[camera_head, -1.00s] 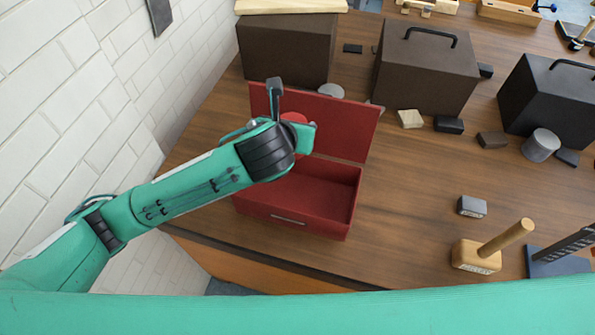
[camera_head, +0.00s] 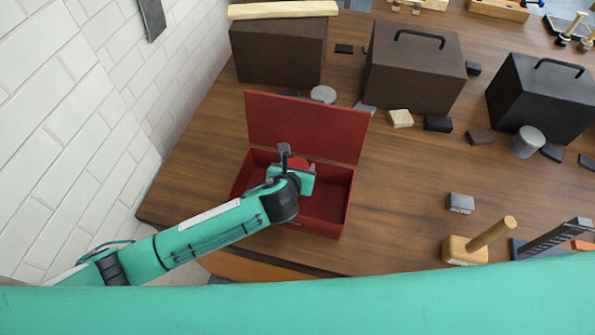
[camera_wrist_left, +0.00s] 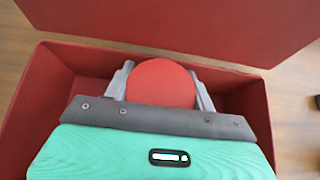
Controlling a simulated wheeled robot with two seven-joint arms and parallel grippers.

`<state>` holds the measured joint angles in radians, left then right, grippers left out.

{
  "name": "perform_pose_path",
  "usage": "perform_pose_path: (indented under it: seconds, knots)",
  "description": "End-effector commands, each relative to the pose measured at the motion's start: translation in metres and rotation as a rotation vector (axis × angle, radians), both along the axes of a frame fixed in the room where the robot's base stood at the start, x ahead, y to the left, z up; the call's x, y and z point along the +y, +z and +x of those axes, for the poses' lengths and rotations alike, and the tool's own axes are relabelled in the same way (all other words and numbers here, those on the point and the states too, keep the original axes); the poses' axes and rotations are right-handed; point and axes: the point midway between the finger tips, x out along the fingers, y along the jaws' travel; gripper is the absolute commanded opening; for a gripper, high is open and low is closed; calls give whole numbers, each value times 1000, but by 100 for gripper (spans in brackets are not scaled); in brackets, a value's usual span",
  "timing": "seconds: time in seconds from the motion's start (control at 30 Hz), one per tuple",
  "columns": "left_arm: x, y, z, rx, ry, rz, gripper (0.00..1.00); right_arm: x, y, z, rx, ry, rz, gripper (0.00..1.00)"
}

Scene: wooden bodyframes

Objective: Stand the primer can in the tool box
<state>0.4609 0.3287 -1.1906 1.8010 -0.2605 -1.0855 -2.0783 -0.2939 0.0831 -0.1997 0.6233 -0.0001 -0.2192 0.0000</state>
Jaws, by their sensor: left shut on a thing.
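The red tool box (camera_head: 338,215) stands open on the workbench in the head view, its lid (camera_head: 305,125) raised at the back. My left gripper (camera_head: 297,165) is over the inside of the box and shut on the primer can (camera_wrist_left: 161,83). In the left wrist view the can shows as a round red top between the two grey fingers, within the box walls (camera_wrist_left: 45,85). My own gripper and wrist hide most of the can in the head view. I cannot tell whether its base touches the box floor. My right gripper is out of view.
Two brown cases (camera_head: 280,55) (camera_head: 412,70) and a black case (camera_head: 545,95) stand behind. A wooden mallet (camera_head: 465,250) and a small grey block (camera_head: 460,203) lie to the right. A white brick wall (camera_head: 60,130) bounds the left.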

Motion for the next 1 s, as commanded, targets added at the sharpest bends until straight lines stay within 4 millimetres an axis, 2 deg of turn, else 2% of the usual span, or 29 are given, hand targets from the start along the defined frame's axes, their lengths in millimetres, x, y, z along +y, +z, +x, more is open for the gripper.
perform_pose_path:
  seconds: [0.23,0.63,0.67,0.73,1.0]
  knots:
    - [0,-32,0,1,1,1,20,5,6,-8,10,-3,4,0]
    - [0,-37,0,0,0,0,20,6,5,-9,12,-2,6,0]
    - [0,-37,0,1,0,0,62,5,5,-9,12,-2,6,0]
    - [0,-37,0,1,0,0,76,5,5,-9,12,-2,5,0]
    - [0,-37,0,1,1,1,78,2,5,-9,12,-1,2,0]
